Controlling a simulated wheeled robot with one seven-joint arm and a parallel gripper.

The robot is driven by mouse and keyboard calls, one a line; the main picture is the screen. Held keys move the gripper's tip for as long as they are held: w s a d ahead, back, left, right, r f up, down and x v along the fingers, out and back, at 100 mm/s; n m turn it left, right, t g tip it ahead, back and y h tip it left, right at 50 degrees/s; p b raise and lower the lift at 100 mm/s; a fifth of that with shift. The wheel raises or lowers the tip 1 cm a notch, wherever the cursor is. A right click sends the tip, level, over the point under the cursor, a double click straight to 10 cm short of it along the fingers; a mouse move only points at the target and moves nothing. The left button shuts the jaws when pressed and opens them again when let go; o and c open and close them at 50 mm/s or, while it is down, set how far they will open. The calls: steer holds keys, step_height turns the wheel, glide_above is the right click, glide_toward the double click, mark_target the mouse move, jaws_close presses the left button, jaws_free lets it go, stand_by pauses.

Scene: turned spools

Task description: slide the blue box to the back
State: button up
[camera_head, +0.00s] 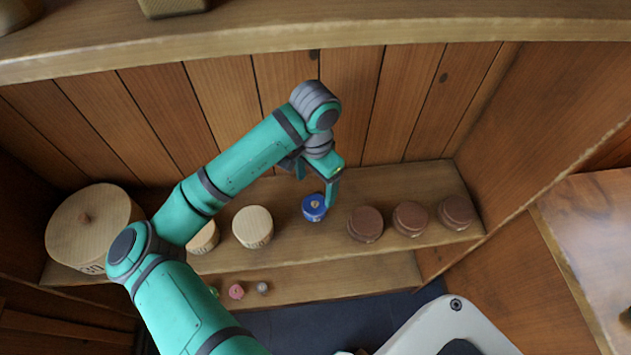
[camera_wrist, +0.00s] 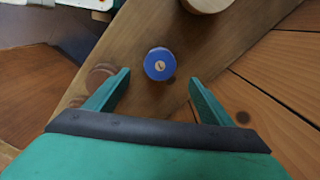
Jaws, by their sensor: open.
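The blue box (camera_head: 314,207) is a small round blue container with a pale wooden knob on its lid. It stands upright on the wooden shelf (camera_head: 330,239), between a pale round box and several brown ones. In the wrist view the blue box (camera_wrist: 160,64) lies just beyond and between the two fingertips. My gripper (camera_head: 318,188) is open and reaches down from above at the blue box; one finger overlaps its right side in the head view. In the wrist view my gripper (camera_wrist: 158,78) shows both fingers apart with nothing held. I cannot tell whether a finger touches the box.
Brown round boxes (camera_head: 365,224) stand to the right. A pale round box (camera_head: 253,227) stands to the left, and a large pale drum (camera_head: 92,222) is farther left. A plank back wall (camera_head: 345,110) closes the shelf; an upper shelf (camera_head: 420,33) overhangs. Small items (camera_head: 236,291) sit lower.

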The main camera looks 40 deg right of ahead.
mark_target(315, 203)
steer(key=shift+w+f, duration=0.15)
steer(key=shift+f, duration=0.45)
step_height(315, 203, down, 10)
steer(key=shift+r, duration=0.15)
steer(key=shift+d, duration=0.1)
steer(key=c, duration=1.1)
